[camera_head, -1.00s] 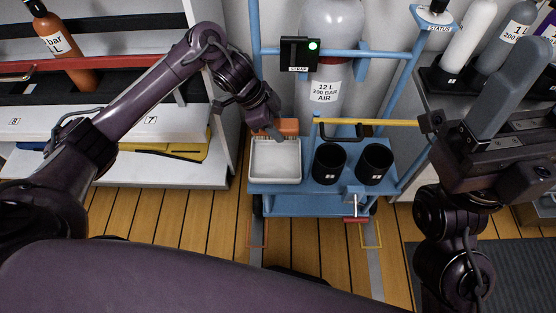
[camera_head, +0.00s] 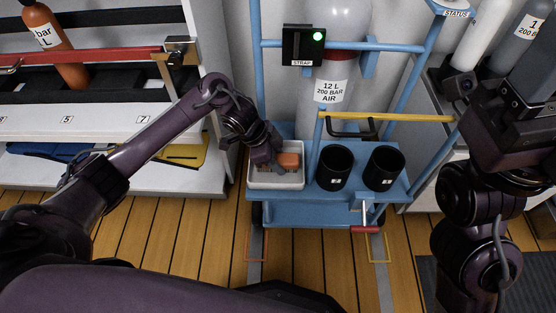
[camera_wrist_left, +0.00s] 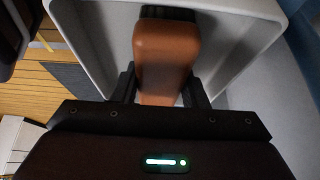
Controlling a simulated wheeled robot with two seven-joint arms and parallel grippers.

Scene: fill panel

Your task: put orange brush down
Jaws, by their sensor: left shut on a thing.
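The orange brush (camera_head: 290,160) is between the fingers of my left gripper (camera_head: 279,164), inside the white tray (camera_head: 275,184) on the blue trolley. In the left wrist view the brush (camera_wrist_left: 165,50) lies between the two dark fingers, and the tray's pale walls (camera_wrist_left: 95,30) rise on both sides. The gripper is shut on the brush. I cannot tell whether the brush touches the tray floor. My right gripper (camera_head: 525,105) is at the right edge, partly cut off, and its jaw state is unclear.
Two black cups (camera_head: 332,168) stand right of the tray on the blue trolley (camera_head: 310,210). A yellow bar (camera_head: 390,116) crosses above them, and a grey cylinder (camera_head: 333,60) stands behind. A white shelf unit (camera_head: 205,178) is at the left.

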